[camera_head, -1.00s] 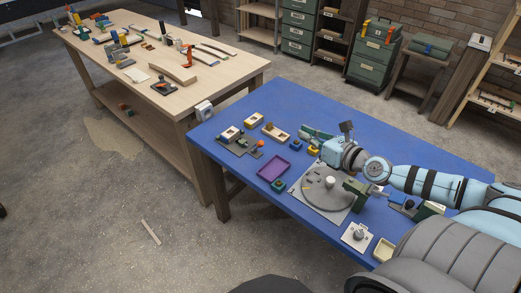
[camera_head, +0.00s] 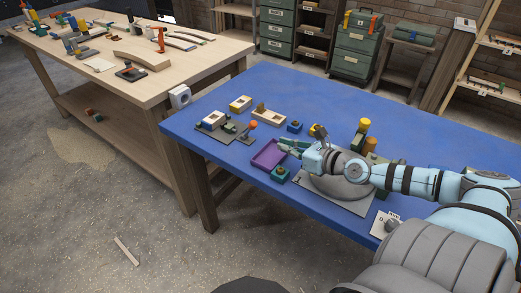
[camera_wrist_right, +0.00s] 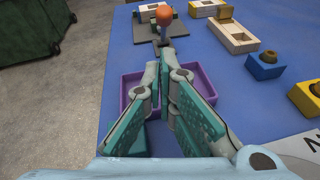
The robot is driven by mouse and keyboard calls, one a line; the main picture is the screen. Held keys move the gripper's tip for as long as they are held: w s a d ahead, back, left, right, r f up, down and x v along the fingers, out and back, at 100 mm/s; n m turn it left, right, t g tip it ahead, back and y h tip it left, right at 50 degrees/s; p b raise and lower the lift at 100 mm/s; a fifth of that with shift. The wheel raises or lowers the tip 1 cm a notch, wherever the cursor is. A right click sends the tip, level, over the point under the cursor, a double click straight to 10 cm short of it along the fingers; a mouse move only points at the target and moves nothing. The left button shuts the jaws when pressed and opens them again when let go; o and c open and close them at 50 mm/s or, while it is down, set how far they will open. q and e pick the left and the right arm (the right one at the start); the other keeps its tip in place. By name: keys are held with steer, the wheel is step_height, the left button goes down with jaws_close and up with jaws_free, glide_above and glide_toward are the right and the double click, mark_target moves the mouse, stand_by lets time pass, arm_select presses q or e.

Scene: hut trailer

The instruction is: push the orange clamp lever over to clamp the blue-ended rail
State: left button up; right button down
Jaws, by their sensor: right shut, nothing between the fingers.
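The orange ball knob of the clamp lever (camera_head: 253,125) stands at the front right of a grey fixture plate (camera_head: 207,133) on the blue table. In the right wrist view the orange knob (camera_wrist_right: 164,15) is straight ahead, beyond the fingertips. In the wrist view the fingertips (camera_wrist_right: 165,55) are over the purple tray, apart from the knob. My left gripper is out of view.
The purple tray (camera_head: 262,164) lies below the right fingers. The round grey plate (camera_head: 338,187) is under my right arm.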

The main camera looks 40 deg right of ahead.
steer(key=shift+r, duration=0.25)
steer(key=shift+w+d+r+p, duration=0.15)
steer(key=shift+d+p, duration=0.1)
steer(key=shift+p, duration=0.55)
steer(key=p, duration=0.1)
steer(key=w+p, duration=0.1)
steer(key=p, duration=0.1)
steer(key=shift+w+a, duration=0.2)
steer(key=shift+w, duration=0.1)
glide_toward(250, 130)
steer(key=w+f, duration=0.1)
steer(key=w, duration=0.1)
steer(key=w+a+f+b, duration=0.1)
steer(key=w, duration=0.1)
steer(key=shift+a+f, duration=0.1)
steer(key=shift+f, duration=0.25)
steer(key=shift+r, duration=0.1)
